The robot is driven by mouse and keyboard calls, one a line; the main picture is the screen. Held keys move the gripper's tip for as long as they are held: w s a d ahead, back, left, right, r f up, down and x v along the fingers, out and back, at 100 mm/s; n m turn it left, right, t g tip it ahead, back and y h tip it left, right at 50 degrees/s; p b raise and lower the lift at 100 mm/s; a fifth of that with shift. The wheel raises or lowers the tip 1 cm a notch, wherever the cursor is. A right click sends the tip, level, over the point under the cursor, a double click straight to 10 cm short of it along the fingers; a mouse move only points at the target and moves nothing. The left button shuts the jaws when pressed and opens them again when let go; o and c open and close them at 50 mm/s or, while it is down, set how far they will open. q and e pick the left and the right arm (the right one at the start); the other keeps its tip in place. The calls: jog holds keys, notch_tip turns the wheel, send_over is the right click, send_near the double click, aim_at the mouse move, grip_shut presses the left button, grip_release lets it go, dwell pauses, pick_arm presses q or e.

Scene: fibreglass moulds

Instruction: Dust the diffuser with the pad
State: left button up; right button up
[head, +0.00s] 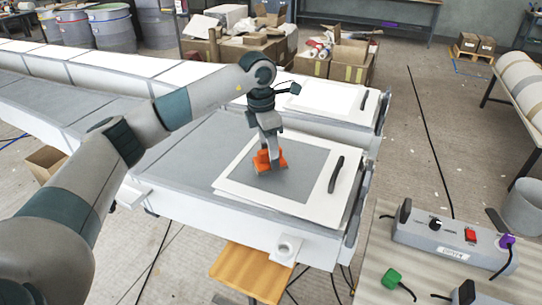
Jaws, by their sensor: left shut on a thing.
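My left gripper (269,146) points down over the near white-bordered panel, shut on an orange pad (272,163). The pad is at the grey middle area of the panel, towards its upper part, and looks to be touching it or very close. This flat panel, which I take for the diffuser (306,178), has a broad white border and a dark curved handle-like strip (336,174) on its right side. The gripper hides part of the pad and of the panel's far edge. My right gripper is not in view.
A similar white panel (325,97) lies behind on the long bench. At lower right, a table holds a grey control box (455,243) with a red switch and a green-capped cable (392,278). Cardboard boxes (349,62) stand at the back. Floor on the right is mostly open.

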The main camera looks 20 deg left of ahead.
pick_arm(q)
jog(key=shift+r, duration=0.85)
jog(key=shift+r+p, duration=0.5)
jog(key=shift+r, duration=0.45)
jog(key=shift+r+p, duration=0.35)
jog(key=shift+r, duration=0.35)
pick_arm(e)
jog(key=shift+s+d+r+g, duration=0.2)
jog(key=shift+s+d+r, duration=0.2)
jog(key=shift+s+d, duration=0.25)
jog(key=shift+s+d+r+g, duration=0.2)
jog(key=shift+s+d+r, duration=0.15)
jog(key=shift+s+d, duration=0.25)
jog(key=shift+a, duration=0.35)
